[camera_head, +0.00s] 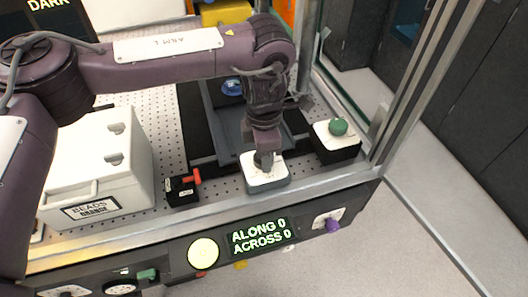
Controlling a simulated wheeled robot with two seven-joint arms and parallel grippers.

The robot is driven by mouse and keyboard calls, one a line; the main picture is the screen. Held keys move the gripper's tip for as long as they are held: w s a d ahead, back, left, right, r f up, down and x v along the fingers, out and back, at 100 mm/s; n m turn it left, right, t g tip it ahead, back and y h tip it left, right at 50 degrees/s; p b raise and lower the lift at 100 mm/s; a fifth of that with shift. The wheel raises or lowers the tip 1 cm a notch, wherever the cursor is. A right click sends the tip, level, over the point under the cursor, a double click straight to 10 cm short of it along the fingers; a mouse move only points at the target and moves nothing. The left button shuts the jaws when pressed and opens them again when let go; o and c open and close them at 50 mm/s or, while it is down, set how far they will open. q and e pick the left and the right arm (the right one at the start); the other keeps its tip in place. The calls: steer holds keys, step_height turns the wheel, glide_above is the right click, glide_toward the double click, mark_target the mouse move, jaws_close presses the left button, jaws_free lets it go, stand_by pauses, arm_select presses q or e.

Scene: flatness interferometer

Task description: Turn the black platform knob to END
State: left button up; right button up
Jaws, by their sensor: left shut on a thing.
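My left gripper (264,157) points down onto a small grey box with a white top plate (278,178). It is shut on the dark knob on that plate, which I take as the black platform knob. The fingers hide most of the knob. The plate has small markings that I cannot read, so I cannot tell where END lies or where the knob points. My right gripper is not in view.
A black box with a green knob (338,127) stands to the right, near the metal frame post. A small black box with a red lever (190,178) stands left. A white case (95,165) is further left. The front panel display (262,235) reads ALONG 0, ACROSS 0, beside a purple knob (332,225).

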arm_select(q)
steer(key=shift+w+r+m, duration=0.1)
steer(key=shift+m, duration=0.4)
steer(key=o, duration=1)
step_height(320, 180, up, 8)
steer(key=shift+f+b, duration=0.1)
steer(key=shift+b, duration=0.25)
